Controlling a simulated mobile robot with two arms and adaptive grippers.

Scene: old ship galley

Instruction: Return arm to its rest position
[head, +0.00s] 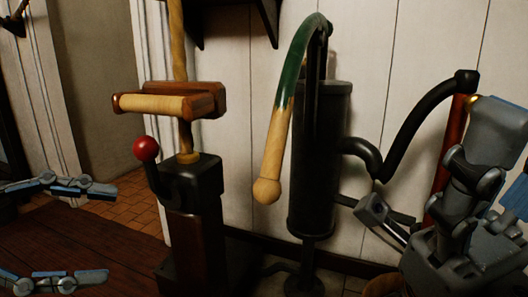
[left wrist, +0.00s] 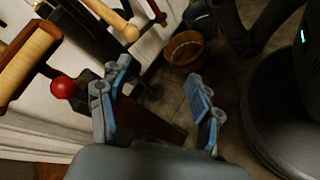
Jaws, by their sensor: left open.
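My left gripper (head: 103,233) comes in from the left edge of the head view. Its two blue-padded fingers are spread wide, one above the other, with nothing between them. In the left wrist view the same gripper (left wrist: 160,80) is open and empty above the floor. In the head view it is left of the dark post with the red knob, apart from it. Parts of my right arm (head: 462,205) fill the right edge of the head view. Whether its gripper is open or shut is unclear.
The post carries a red knob (head: 146,149) and a wooden crossbar (head: 155,105). A black hand pump (head: 318,165) with a green and wooden handle (head: 272,165) stands by the white wall. A wooden bucket (left wrist: 185,48) sits on the tiled floor.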

